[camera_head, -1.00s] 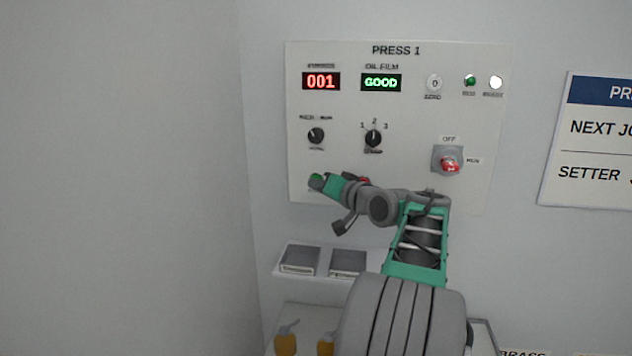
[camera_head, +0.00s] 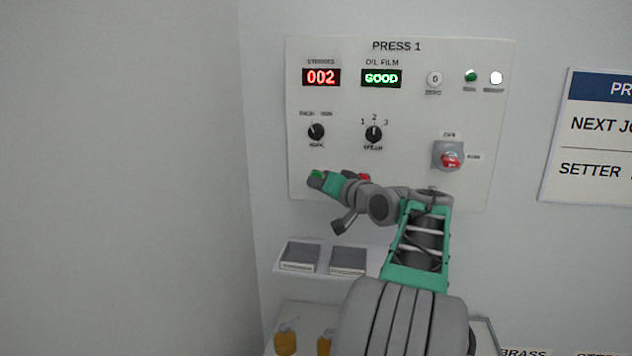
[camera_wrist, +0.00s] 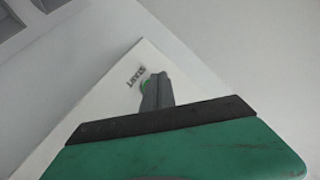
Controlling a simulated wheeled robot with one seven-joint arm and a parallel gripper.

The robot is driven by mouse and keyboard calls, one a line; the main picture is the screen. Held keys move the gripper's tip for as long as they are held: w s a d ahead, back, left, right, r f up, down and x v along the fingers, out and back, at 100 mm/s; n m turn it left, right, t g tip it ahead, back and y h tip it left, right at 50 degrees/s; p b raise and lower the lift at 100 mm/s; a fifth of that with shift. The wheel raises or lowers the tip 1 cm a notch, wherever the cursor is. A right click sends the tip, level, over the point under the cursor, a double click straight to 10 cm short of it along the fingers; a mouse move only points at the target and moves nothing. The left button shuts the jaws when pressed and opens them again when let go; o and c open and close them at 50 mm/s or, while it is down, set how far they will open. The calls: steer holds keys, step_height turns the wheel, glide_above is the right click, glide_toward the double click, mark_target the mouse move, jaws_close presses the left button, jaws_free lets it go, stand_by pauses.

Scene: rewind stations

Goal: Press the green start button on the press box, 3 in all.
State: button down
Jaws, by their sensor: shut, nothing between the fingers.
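The press box (camera_head: 470,190) is a pale panel marked PRESS 1 on the wall. Its strokes display (camera_head: 321,77) reads 002 in red, and the oil film display (camera_head: 381,78) reads GOOD in green. The green start button (camera_head: 316,174) is at the panel's lower left, mostly covered by my gripper. In the wrist view a green edge of the start button (camera_wrist: 145,84) shows by the fingertips, beside a START label. My gripper (camera_wrist: 157,80) is shut and empty, its tips at the button. I cannot tell whether the tips touch it.
A red button (camera_head: 364,177) shows just behind my arm. A red-handled OFF/RUN switch (camera_head: 450,159), two black knobs, a ZERO button (camera_head: 434,79) and two lamps are on the panel. Below are a shelf with two grey trays (camera_head: 300,256) and yellow items (camera_head: 286,340).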

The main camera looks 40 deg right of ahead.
steer(key=s+a+b, duration=0.1)
steer(key=a, duration=0.1)
steer(key=s+a+b, duration=0.2)
stand_by(0.6)
stand_by(2.2)
steer(key=s+a+b, duration=0.1)
steer(key=s+a, duration=0.1)
steer(key=a, duration=0.1)
steer(key=shift+s, duration=0.2)
